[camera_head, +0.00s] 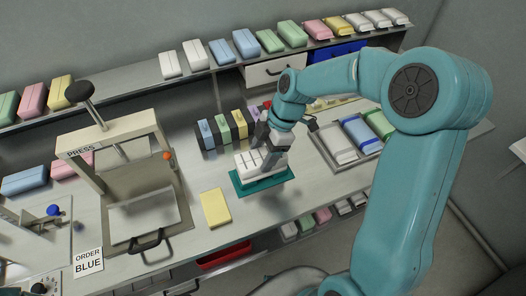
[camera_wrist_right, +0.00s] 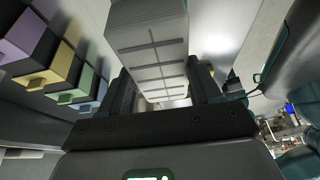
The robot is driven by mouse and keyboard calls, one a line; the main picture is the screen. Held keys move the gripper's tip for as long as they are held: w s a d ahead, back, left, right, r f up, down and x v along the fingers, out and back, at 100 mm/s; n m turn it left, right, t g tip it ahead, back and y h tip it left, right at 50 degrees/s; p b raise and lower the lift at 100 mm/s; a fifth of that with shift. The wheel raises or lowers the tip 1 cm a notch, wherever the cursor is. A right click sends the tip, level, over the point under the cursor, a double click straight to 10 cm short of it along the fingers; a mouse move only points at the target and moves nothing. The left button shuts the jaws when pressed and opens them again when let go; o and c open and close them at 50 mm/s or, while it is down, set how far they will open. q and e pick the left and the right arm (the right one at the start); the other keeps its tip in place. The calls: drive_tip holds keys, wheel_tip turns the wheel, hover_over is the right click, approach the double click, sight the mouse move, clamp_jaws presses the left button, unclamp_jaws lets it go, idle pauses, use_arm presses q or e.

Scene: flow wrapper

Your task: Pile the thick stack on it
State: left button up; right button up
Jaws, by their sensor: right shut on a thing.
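My right gripper (camera_head: 264,150) is shut on a thick white stack (camera_head: 248,162) marked with grey bands. It holds the stack over a teal pad (camera_head: 266,183) on the bench; whether the two touch cannot be told. In the right wrist view the stack (camera_wrist_right: 150,45) fills the space between the fingers of the gripper (camera_wrist_right: 160,88), its banded side facing the camera. A flat yellow block (camera_head: 215,208) lies on the bench to the left of the pad. My left gripper is not in view.
A press (camera_head: 115,150) with a metal plate stands at left, near an "ORDER BLUE" sign (camera_head: 89,262). Coloured holders (camera_head: 222,130) stand behind the stack. A tray (camera_head: 345,165) with white, blue and green packs is at right. A shelf of packs runs behind.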

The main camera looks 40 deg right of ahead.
drive_tip(key=shift+f, duration=0.2)
drive_tip(key=o, duration=1.1)
drive_tip(key=v, duration=1.6)
drive_tip(key=shift+d, duration=0.2)
drive_tip(key=shift+r, duration=0.1)
